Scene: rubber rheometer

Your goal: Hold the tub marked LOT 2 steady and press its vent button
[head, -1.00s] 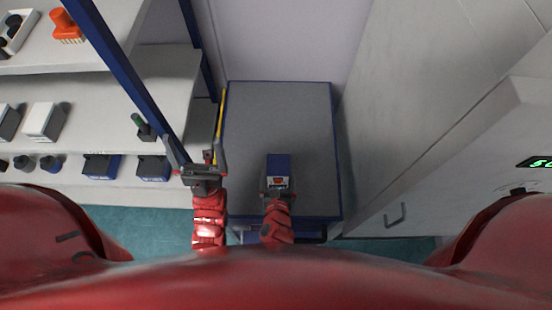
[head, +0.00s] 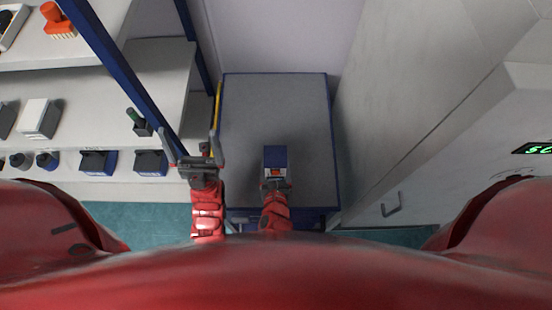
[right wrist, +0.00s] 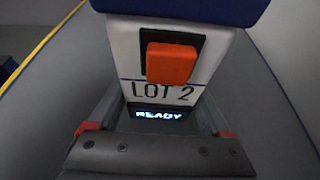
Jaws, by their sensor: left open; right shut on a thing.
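The tub marked LOT 2 (head: 276,155) has a blue lid and a white body, and is at the front part of the grey tabletop. In the right wrist view the tub (right wrist: 122,60) shows its orange vent button (right wrist: 172,63), the LOT 2 label and a lit READY display. My right gripper (head: 275,184) is shut on the tub from the near side, its fingers along the tub's sides. My left gripper (head: 190,150) is open and empty. It is left of the tub, by the table's left edge, clear of the tub.
The grey tabletop (head: 275,105) with blue edges is otherwise clear. Shelves (head: 160,75) at left hold several small containers and an orange brush (head: 56,20). A blue post (head: 120,75) slants close to my left gripper. A pale cabinet (head: 420,130) stands at right.

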